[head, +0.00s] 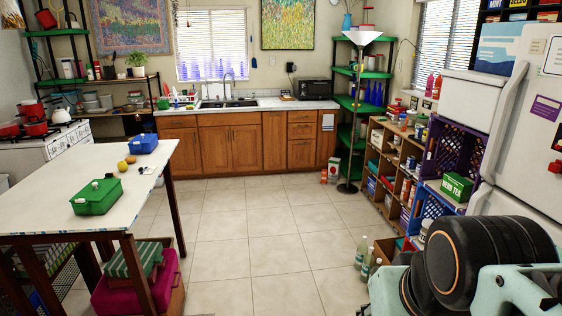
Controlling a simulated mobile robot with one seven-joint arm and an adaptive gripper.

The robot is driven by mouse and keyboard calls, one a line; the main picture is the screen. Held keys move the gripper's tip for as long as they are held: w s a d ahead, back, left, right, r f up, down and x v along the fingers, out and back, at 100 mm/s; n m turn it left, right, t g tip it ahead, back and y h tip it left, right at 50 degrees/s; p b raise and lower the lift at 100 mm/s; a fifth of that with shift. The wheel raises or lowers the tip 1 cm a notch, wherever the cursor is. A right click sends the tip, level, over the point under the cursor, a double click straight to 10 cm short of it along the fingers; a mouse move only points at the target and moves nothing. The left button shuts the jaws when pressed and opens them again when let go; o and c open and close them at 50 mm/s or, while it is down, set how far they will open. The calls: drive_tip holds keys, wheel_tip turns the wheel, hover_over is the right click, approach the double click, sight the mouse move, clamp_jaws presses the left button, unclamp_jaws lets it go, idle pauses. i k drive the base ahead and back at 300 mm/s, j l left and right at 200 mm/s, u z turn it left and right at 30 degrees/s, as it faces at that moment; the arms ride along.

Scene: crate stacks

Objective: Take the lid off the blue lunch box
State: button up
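A small blue box (142,146), which looks like the blue lunch box, sits at the far right corner of the white table (55,165) on the left. Its top looks closed, but it is too small to make out the lid's edge. Part of my arm fills the lower right corner, far from the table. I cannot see my gripper's fingers.
A yellow fruit (122,165) and small items lie between the boxes. The tiled floor (255,220) is clear in the middle. Bottles (366,258) stand on the floor at right, by shelves (400,160) and a fridge (530,130). Boxes sit under the table.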

sight(143, 139)
drive_tip(key=i+u, duration=0.1)
drive_tip(key=i, duration=1.1)
drive_tip(key=i+u, duration=0.35)
drive_tip(key=i, duration=0.15)
drive_tip(key=i+l+u, duration=0.2)
drive_tip(key=i+u, duration=0.15)
drive_tip(key=i+j+u, duration=0.1)
drive_tip(key=i+u, duration=0.6)
drive_tip(key=i, duration=0.15)
drive_tip(key=i+l+u, duration=0.2)
drive_tip(key=i+u, duration=0.2)
